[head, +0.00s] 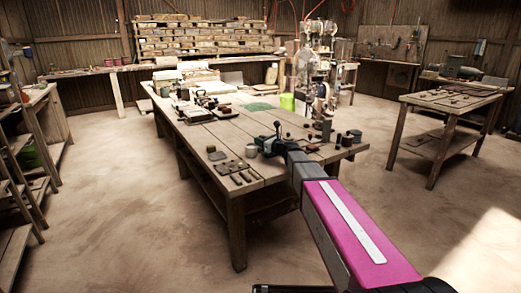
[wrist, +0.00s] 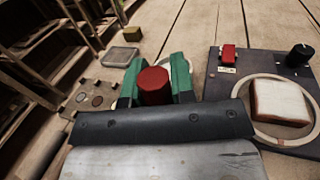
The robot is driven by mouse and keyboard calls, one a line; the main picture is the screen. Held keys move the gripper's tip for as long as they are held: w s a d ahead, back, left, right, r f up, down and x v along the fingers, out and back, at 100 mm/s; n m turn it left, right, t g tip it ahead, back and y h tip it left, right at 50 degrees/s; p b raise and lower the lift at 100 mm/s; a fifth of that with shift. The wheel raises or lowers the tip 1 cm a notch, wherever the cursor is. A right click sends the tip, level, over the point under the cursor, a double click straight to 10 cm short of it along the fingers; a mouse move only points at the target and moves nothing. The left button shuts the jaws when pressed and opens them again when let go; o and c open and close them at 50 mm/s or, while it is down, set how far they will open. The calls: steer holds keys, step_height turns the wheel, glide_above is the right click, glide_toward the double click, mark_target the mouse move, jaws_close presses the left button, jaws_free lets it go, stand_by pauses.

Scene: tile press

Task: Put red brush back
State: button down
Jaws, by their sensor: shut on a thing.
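In the wrist view the red brush (wrist: 154,86) shows as a round red end between the green fingers of my gripper (wrist: 157,80). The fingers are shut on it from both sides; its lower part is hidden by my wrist. In the head view my gripper (head: 277,146) is over the near part of the wooden worktable, and a small dark upright shape sticks up at it. I cannot make out the brush's red there. No resting place for the brush can be told for sure.
In the wrist view a dark board (wrist: 230,88) at right bears a white ring, a pale tile (wrist: 281,102), a small red block (wrist: 228,53) and a black knob (wrist: 299,55). At left lie a plate with round pieces (wrist: 82,92) and a grey dish (wrist: 121,57). A cup (head: 251,151) stands beside my gripper.

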steer(key=shift+f, duration=2)
steer(key=shift+f, duration=0.1)
steer(key=c, duration=1)
jaws_free()
steer(key=shift+o, duration=0.2)
steer(key=shift+s+d, duration=0.15)
steer(key=shift+d, duration=0.1)
steer(key=v, duration=1.1)
steer(key=shift+s+d, duration=0.2)
